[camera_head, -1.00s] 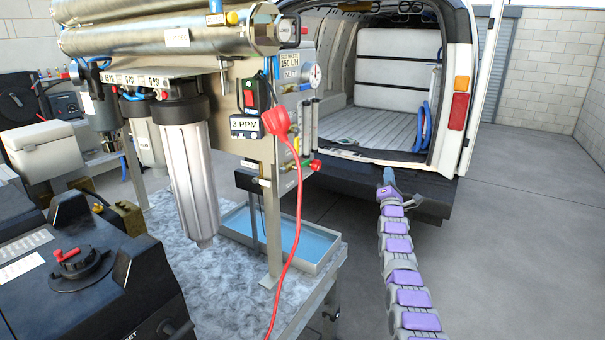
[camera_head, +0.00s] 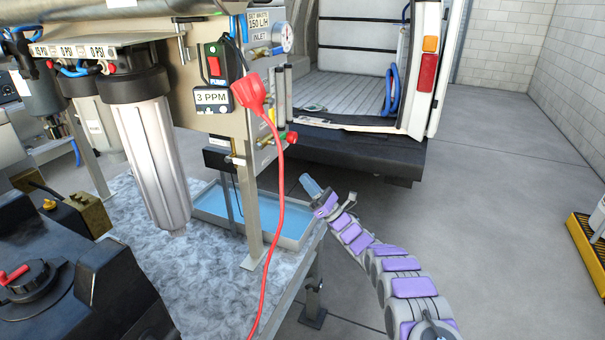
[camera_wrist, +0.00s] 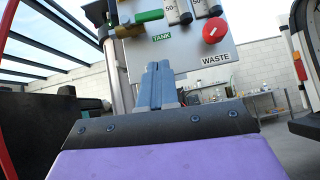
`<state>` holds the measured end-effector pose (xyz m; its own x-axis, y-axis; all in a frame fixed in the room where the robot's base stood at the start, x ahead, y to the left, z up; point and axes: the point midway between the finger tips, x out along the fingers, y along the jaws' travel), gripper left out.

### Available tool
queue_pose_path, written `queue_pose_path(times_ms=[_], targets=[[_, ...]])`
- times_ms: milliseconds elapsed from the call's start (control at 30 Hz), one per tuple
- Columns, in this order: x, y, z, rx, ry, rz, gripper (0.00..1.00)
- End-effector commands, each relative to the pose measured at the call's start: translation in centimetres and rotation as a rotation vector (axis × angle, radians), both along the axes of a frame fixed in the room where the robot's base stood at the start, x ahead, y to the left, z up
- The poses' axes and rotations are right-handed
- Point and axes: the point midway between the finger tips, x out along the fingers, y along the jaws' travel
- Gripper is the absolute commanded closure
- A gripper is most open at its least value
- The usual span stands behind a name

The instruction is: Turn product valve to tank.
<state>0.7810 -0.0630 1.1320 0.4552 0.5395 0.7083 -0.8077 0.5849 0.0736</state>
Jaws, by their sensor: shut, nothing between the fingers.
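The grey valve panel (camera_wrist: 195,58) is ahead of my gripper in the wrist view. It carries a green TANK label (camera_wrist: 161,37) and a white WASTE label (camera_wrist: 215,59). A green valve handle (camera_wrist: 150,16) sits above the TANK label, beside a brass fitting (camera_wrist: 128,31). A round red knob (camera_wrist: 215,30) sits above WASTE. I cannot tell which outlet the product valve is set to. My gripper (camera_wrist: 158,66) is shut and empty, below the labels and apart from the handle. In the head view my gripper (camera_head: 307,181) is right of the panel's lower edge.
A red plug and cable (camera_head: 252,92) hang in front of the frame. A blue tray (camera_head: 211,202) lies on the bench (camera_head: 130,255) below the panel. The van's rear bumper (camera_head: 365,153) is behind my gripper. Open floor (camera_head: 490,210) lies to the right.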

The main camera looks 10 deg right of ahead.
Motion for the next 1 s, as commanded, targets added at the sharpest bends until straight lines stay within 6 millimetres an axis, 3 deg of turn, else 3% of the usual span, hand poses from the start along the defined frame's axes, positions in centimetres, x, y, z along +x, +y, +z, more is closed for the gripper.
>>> queue_pose_path(times_ms=[300,467,700,1000], targets=[[2.8,3.9,4.3,-0.002,-0.003,0.002,1.0],[3.9,4.7,6.0,0.002,-0.003,0.001,1.0],[4.1,4.3,9.0,0.0,0.002,-0.002,1.0],[4.1,4.5,9.9,-0.002,0.001,-0.001,1.0]])
